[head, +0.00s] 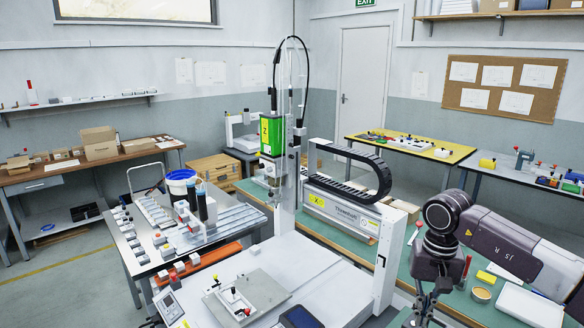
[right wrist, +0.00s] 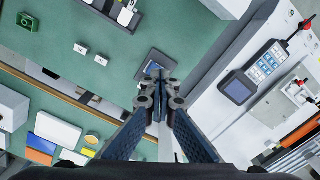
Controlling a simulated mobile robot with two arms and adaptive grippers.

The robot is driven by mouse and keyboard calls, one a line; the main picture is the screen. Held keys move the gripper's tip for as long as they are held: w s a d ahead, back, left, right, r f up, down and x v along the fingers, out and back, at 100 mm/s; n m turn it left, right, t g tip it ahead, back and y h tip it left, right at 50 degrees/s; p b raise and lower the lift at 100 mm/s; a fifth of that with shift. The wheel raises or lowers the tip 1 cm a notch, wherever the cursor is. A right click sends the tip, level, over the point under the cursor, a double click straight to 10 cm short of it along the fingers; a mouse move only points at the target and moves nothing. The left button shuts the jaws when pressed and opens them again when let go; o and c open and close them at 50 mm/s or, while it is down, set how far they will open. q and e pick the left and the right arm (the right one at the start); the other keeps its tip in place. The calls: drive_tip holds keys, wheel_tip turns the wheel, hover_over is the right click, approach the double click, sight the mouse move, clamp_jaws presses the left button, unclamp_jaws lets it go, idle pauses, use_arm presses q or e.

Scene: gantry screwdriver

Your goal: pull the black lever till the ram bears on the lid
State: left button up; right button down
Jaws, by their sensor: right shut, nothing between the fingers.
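My right gripper (head: 423,311) is low at the right in the head view, above the green bench top. In the right wrist view its fingertips (right wrist: 160,88) are together with nothing between them. A small press-like device (head: 524,160) stands on the back right bench, far from the gripper; its lever, ram and lid are too small to tell. A grey fixture plate (head: 262,290) with small dark and red-tipped parts lies on the white machine bed, left of the gripper. I cannot tell whether one of those parts is the black lever. My left gripper is not in view.
A gantry with a green screwdriver unit (head: 271,135) and black cable chain (head: 372,162) stands left of my arm. A hand-held control panel (right wrist: 252,75) lies on the white bed.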

idle(0.3)
wheel_tip(320, 180, up, 7)
drive_tip(key=p, duration=0.4)
idle(0.5)
drive_tip(key=shift+f, duration=0.15)
